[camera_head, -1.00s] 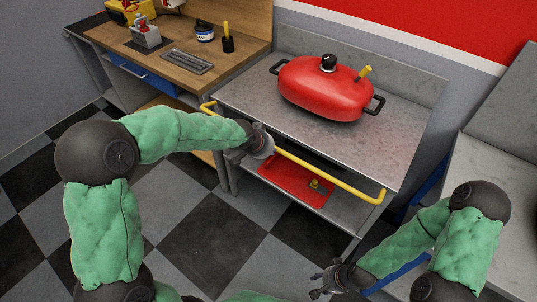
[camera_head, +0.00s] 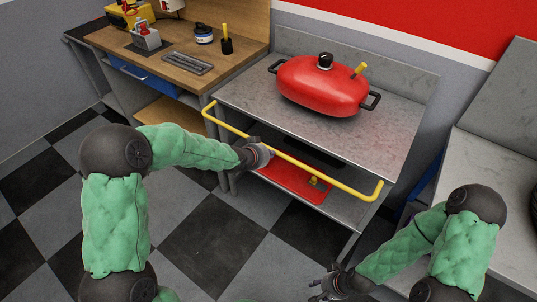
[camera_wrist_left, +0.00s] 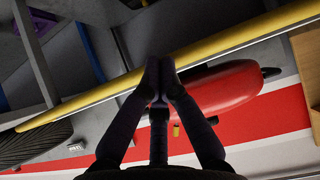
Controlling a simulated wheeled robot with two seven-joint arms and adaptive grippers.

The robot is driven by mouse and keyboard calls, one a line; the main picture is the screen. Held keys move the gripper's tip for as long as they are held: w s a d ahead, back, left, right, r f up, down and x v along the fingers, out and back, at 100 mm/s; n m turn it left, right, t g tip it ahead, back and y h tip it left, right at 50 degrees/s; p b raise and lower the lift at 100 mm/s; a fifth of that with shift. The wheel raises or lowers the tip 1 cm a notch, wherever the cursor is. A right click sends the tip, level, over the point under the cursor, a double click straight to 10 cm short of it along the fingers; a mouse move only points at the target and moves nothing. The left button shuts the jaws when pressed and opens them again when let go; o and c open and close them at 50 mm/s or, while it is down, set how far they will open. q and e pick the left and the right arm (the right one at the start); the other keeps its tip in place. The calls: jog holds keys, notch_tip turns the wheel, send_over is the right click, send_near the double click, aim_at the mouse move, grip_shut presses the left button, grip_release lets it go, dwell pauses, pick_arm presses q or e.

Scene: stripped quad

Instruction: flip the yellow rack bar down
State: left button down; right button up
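The yellow rack bar (camera_head: 330,174) runs along the front of the grey metal table, held out from its edge at both ends. In the left wrist view, the bar (camera_wrist_left: 235,40) crosses diagonally from lower left to upper right. My left gripper (camera_head: 270,154) is at the bar near its middle, on the front side. In the wrist view its fingertips (camera_wrist_left: 160,66) are together with nothing seen between them, overlapping the bar; whether they touch it I cannot tell. My right gripper (camera_head: 314,290) is low at the front, away from the bar, its fingers apart and empty.
A red lidded pot (camera_head: 318,84) stands on the metal table (camera_head: 385,135). A red tray (camera_head: 290,180) lies on the shelf below. A wooden workbench (camera_head: 135,50) with tools is at left; another metal surface (camera_head: 490,165) is at right.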

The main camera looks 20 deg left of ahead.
pick_arm(q)
jog(key=shift+f+b, duration=0.3)
jog(key=shift+f, duration=0.55)
pick_arm(e)
jog(key=shift+s+f, duration=0.3)
jog(key=shift+f, duration=0.05)
pick_arm(q)
jog(key=shift+r, duration=0.1)
pick_arm(e)
jog(key=shift+r, duration=0.1)
